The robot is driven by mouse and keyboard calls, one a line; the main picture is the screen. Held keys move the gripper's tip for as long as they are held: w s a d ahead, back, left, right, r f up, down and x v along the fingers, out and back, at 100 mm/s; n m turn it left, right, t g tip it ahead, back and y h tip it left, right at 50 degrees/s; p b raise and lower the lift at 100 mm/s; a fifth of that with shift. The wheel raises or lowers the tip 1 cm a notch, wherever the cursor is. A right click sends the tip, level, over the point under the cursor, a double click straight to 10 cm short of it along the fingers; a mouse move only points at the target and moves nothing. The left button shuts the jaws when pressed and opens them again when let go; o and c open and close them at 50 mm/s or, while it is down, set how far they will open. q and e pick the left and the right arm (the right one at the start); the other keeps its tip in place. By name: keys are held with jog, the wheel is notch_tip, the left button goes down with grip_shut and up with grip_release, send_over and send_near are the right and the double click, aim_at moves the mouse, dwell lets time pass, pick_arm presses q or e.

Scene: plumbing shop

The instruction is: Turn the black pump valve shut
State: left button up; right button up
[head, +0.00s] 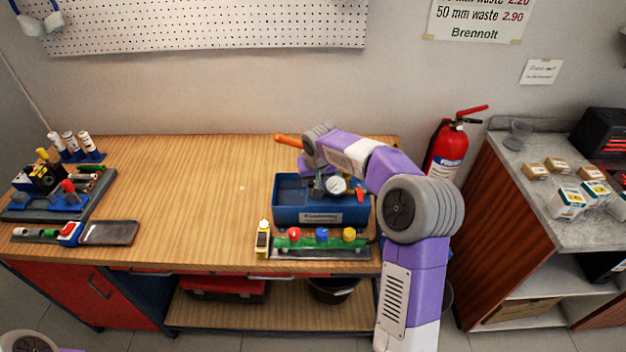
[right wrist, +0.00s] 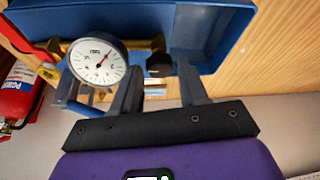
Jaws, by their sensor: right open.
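The blue test pump (head: 320,214) stands on the workbench with a white dial gauge (head: 337,185) above its trough. In the right wrist view the gauge (right wrist: 98,62) sits on brass pipework. A black knob (right wrist: 159,64), seemingly the pump valve, lies right of the gauge; I cannot make it out in the head view. My right gripper (right wrist: 160,72) is open, its fingers reaching toward the pipework on either side of the knob. Contact cannot be told. In the head view my right arm hides part of the pump. My left gripper is out of view.
Tool trays (head: 50,208) lie at left; the bench middle is clear. A fire extinguisher (head: 447,150) stands right.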

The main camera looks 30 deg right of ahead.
jog(key=shift+w+f, duration=0.15)
jog(key=shift+f, duration=0.2)
jog(key=c, duration=0.7)
jog(key=shift+c, duration=0.2)
